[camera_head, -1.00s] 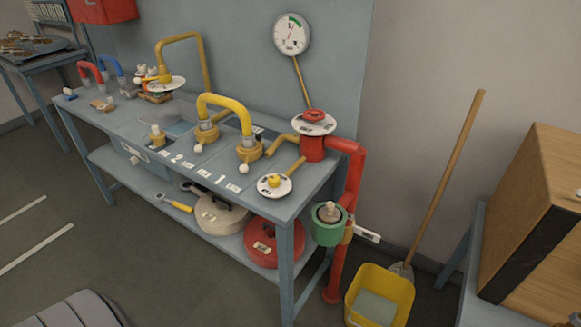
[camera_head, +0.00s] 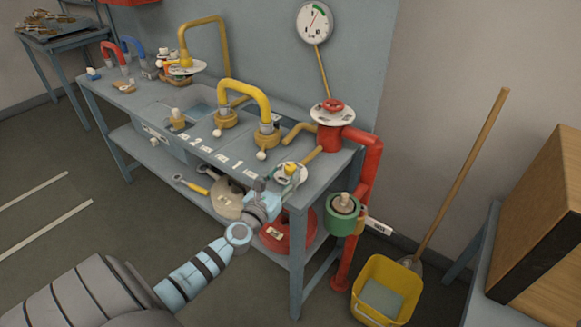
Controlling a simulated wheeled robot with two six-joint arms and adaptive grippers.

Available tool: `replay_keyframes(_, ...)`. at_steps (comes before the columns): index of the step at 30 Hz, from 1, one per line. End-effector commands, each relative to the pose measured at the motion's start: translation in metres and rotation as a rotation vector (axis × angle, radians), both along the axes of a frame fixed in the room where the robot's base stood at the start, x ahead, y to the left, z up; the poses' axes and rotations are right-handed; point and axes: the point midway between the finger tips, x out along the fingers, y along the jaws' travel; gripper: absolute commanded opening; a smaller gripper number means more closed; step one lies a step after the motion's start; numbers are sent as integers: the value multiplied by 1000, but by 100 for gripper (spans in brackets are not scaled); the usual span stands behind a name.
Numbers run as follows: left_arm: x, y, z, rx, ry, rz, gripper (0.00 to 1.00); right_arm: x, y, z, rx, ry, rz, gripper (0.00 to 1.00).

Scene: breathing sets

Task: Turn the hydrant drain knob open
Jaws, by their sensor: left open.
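The red hydrant (camera_head: 329,136) stands at the right end of the grey bench, with a red wheel (camera_head: 332,105) on a white dial on top. A short brass pipe leads from it towards the front, where a small yellow knob (camera_head: 290,169) sits over a round white dial plate; this looks like the drain knob. My left gripper (camera_head: 281,182) is open at the near-left side of this knob and covers part of its dial. I cannot tell whether the fingers touch it. My right gripper is not in view.
Yellow hose bends (camera_head: 245,92) with brass couplings stand left of the knob. A gauge (camera_head: 314,22) is on the wall. A yellow bin (camera_head: 386,290) and broom stand at right. Hose reels lie on the lower shelf.

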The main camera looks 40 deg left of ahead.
Motion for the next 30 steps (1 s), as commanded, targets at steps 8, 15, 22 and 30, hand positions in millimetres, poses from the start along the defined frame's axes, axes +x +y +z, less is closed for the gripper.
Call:
replay_keyframes(8,44,10,-3,1,1,0,50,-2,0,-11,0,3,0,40)
replay_keyframes(15,49,11,-2,2,3,-1,50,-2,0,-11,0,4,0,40)
replay_keyframes(22,49,11,-1,2,3,-1,27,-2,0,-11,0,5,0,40)
replay_keyframes(30,49,11,-1,2,3,1,0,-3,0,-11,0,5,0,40)
